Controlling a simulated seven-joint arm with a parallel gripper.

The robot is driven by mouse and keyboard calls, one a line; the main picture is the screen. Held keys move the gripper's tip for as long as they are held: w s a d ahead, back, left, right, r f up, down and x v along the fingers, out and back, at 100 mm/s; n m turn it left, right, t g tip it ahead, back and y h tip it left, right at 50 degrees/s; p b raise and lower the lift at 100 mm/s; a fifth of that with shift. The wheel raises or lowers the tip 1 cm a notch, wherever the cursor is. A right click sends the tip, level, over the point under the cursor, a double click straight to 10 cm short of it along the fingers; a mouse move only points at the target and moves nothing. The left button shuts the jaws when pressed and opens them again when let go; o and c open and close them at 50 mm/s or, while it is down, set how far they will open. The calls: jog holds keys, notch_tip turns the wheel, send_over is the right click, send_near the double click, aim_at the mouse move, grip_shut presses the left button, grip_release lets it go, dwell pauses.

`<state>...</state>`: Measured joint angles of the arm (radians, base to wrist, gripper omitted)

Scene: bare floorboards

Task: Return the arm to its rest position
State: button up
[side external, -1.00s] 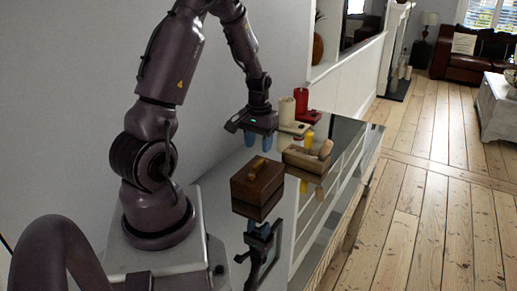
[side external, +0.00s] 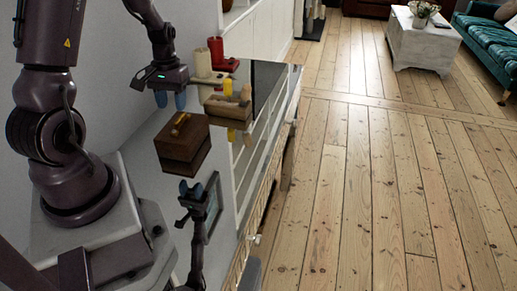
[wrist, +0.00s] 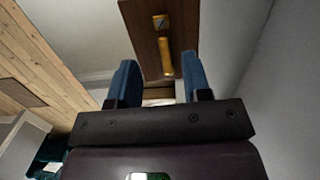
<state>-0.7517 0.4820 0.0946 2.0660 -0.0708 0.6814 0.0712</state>
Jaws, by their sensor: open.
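My gripper (side external: 171,98) hangs above the shiny counter with its two blue fingers pointing down. It is above a brown wooden box (side external: 184,147), with a visible gap between them, and nothing is held. The box has a yellow piece (side external: 180,124) on its top. In the wrist view my gripper (wrist: 160,68) has its fingers spread wide and empty. The brown box (wrist: 144,22) and its yellow piece (wrist: 166,55) show beyond and between the fingers. A mirrored image of the gripper shows in the glossy counter below the box.
A tan wooden tray (side external: 222,109) with a yellow bottle (side external: 228,88) stands right of the box. A grey wall is close on the left. Open floorboards (side external: 350,180) lie to the right.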

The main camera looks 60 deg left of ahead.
jog(key=s+d+r+m+t, duration=0.3)
jog(key=d+r+m+t, duration=0.3)
jog(key=d+r, duration=1.5)
jog(key=d+m, duration=0.3)
jog(key=d, duration=0.1)
jog(key=shift+y, duration=0.4)
jog(key=shift+s, duration=0.1)
